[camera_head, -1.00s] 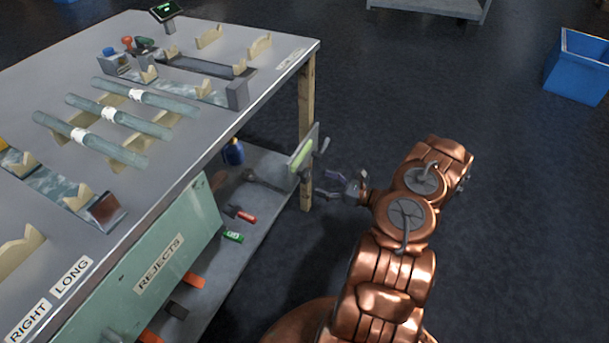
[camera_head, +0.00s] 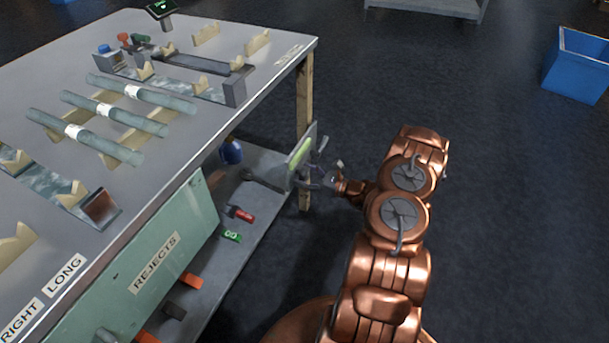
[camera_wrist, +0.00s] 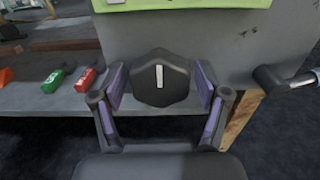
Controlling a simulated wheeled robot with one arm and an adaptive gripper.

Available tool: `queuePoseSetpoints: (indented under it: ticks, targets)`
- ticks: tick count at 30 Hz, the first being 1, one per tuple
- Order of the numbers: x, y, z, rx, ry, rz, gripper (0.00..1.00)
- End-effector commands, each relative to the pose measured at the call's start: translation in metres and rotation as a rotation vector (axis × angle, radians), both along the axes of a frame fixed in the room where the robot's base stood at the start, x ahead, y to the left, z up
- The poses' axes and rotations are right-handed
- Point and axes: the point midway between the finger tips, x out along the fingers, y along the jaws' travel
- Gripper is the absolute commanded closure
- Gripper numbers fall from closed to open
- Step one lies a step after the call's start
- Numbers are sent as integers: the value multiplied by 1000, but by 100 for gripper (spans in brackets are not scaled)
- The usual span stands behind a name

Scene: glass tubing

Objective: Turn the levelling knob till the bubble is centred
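A black knob (camera_wrist: 161,78) with a white pointer mark sits on a grey upright panel, in the middle of the wrist view. The mark points nearly straight up. My gripper (camera_wrist: 160,82) is open, with one purple-padded finger on each side of the knob. A small gap shows at both sides; I cannot tell whether the fingertips reach past the knob's face. In the head view my gripper (camera_head: 318,184) is close to the panel (camera_head: 293,176) at the bench's end. A yellow-green level strip (camera_head: 300,152) is on the panel; its bubble cannot be made out.
A bent dark handle (camera_wrist: 285,80) sticks out right of the knob. A wooden bench leg (camera_head: 305,95) stands by the panel. The lower shelf (camera_head: 262,175) holds a red item (camera_head: 243,214) and a green item (camera_head: 232,236). Floor to the right is clear up to a blue bin (camera_head: 578,65).

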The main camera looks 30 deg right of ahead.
Motion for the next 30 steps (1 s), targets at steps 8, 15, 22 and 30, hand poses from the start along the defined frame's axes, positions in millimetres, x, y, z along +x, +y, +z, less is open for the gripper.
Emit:
queuePoseSetpoints:
  ticks: [8,15,22,30]
  targets:
    - [0,0,0,0,0,0,58]
    - [0,0,0,0,0,1,80]
    - [0,0,1,23,14,0,80]
    - [0,1,1,143,86,1,80]
